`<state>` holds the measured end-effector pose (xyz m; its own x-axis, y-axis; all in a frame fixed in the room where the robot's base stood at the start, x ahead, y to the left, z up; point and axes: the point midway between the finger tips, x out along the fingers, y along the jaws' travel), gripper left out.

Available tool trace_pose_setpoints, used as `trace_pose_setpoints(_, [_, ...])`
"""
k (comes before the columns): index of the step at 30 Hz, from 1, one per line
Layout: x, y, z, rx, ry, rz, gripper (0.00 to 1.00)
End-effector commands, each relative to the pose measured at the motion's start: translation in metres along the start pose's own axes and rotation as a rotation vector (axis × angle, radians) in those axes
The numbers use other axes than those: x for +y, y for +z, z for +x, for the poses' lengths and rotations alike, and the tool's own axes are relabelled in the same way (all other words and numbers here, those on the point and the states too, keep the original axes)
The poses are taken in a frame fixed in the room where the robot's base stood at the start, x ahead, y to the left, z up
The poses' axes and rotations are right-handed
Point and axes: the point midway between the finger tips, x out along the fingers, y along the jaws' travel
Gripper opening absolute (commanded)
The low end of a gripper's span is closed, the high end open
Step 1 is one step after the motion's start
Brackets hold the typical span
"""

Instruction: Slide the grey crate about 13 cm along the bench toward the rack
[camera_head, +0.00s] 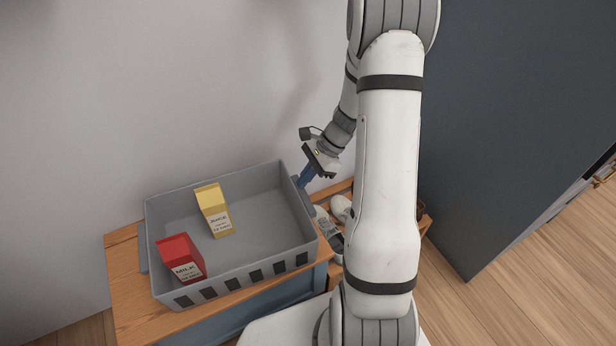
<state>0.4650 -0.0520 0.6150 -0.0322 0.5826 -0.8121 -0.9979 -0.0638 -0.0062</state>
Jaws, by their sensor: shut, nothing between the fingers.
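The grey crate (250,276) stands upright on the wooden bench (124,287), with slots along its front wall. It holds a red milk carton (181,259) at the front left and a yellow juice carton (214,211) near the back left. My gripper (304,180) is shut and empty, pointing down beside the crate's right wall near the back corner. I cannot tell whether its blue fingers touch the crate. The low wooden rack (342,187), with shoes on it, lies to the right of the bench, partly hidden by my arm.
A grey-white shoe (328,232) and another pale shoe (341,208) lie just right of the crate. A wall runs behind the bench. A large dark panel (500,120) stands at the right. Some bare bench top shows left of the crate.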

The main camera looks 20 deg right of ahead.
Motion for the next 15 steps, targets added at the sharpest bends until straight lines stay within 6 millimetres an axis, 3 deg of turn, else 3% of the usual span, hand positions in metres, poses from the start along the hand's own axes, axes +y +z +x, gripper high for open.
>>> trace_pose_setpoints(10, [0.004,0.007,-0.006,0.007,0.013,-0.003,0.0])
trace_pose_setpoints(15, [0.002,-0.012,-0.021,0.008,0.008,-0.002,0.0])
